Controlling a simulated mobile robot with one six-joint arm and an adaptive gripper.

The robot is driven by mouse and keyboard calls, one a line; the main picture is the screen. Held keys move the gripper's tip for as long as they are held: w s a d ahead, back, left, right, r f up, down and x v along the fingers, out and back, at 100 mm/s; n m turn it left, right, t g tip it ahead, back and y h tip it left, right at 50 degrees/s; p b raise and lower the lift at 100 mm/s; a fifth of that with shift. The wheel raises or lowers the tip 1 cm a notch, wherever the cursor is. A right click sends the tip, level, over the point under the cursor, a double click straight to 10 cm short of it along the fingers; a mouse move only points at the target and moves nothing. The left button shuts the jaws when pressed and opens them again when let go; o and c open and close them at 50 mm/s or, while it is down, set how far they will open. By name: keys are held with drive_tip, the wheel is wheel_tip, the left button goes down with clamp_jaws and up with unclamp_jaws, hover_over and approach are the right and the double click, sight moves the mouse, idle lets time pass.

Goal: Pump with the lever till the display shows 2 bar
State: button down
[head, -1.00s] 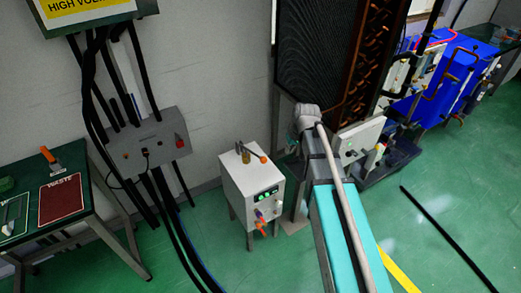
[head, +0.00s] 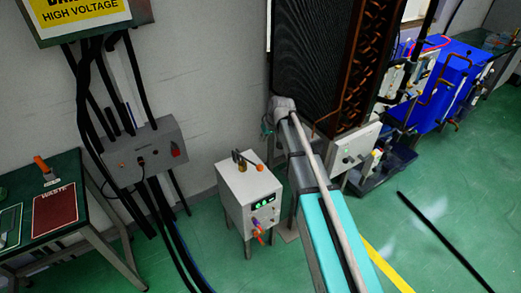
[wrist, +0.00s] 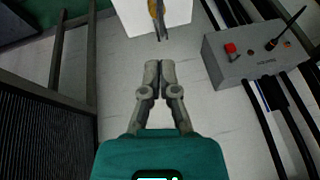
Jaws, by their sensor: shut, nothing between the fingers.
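The white pump box (head: 236,208) stands on legs on the green floor near the wall. On its top is the lever (head: 250,161) with an orange knob, beside a brass fitting. The display (head: 263,201) on its front glows green; its digits are too small to read. In the wrist view the white box (wrist: 178,14) is cut off at the top edge, with the lever's dark and orange parts (wrist: 158,14) in front of it. My gripper (wrist: 160,66) is shut and empty, apart from the lever. In the head view my arm hides most of the gripper.
A grey control box (head: 145,152) with black cables stands left of the pump. A green table (head: 85,185) with a red waste mat is at far left. The tall black radiator (head: 308,60) stands behind my arm.

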wheel_tip(320, 180, down, 13)
drive_tip(key=a+b, duration=0.3)
drive_tip(key=b, duration=0.9)
drive_tip(key=shift+w+r+b, duration=0.15)
drive_tip(key=shift+w+b, duration=0.15)
drive_tip(key=shift+d, duration=0.1)
idle(0.3)
drive_tip(key=shift+s, duration=0.1)
